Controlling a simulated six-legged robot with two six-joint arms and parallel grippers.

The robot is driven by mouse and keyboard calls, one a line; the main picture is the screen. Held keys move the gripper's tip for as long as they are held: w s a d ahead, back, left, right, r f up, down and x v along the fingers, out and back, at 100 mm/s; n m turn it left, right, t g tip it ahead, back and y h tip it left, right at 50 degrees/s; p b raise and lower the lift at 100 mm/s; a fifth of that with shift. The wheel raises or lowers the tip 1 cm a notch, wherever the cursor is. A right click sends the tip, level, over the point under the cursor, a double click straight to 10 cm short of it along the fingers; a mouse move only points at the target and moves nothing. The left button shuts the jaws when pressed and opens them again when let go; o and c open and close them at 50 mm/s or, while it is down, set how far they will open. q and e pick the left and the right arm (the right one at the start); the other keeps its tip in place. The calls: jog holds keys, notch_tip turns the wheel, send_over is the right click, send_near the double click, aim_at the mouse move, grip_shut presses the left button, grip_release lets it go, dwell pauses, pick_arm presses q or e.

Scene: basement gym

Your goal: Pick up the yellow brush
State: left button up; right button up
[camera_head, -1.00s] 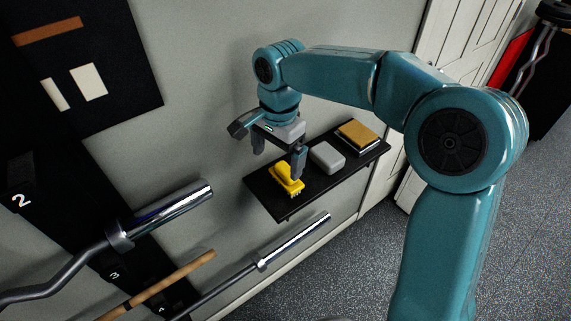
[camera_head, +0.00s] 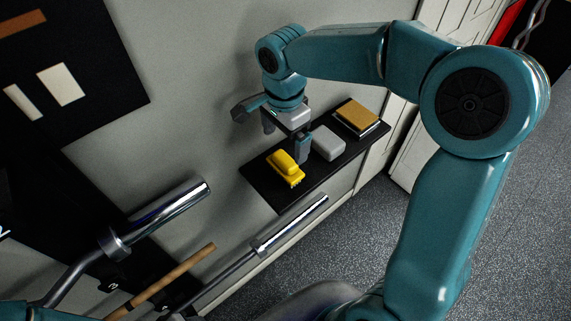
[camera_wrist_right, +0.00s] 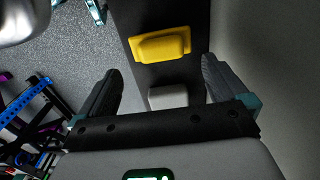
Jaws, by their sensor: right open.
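The yellow brush (camera_head: 286,168) lies on the black wall shelf (camera_head: 262,184), with its bristles toward the lower right in the head view. My right gripper (camera_head: 286,137) is open and empty, just above and behind the brush in that view. In the right wrist view the brush (camera_wrist_right: 160,46) shows whole, lying across the shelf beyond the spread fingertips. The fingers do not appear to touch it. A teal and dark piece at the top of the right wrist view looks like part of my left gripper (camera_wrist_right: 96,12); its jaws are unclear.
A light grey rounded block (camera_head: 327,143) sits on the shelf beside the brush. A tan-topped stack (camera_head: 358,117) lies at its far end. Chrome bar ends (camera_head: 290,225) and a wooden stick (camera_head: 165,277) stick out below and left of the shelf. The wall runs close behind.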

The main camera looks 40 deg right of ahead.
aim_at(285, 159)
jog(key=shift+w+a+f, duration=0.1)
jog(key=shift+a+f, duration=0.05)
jog(key=shift+f, duration=0.6)
jog(key=f, duration=0.3)
jog(key=f+p, duration=0.1)
jog(key=shift+d+f, duration=0.25)
jog(key=shift+f, duration=0.1)
jog(key=shift+a+f, duration=0.1)
jog(key=shift+f, duration=0.15)
jog(key=shift+r, duration=0.1)
jog(key=c, duration=1.1)
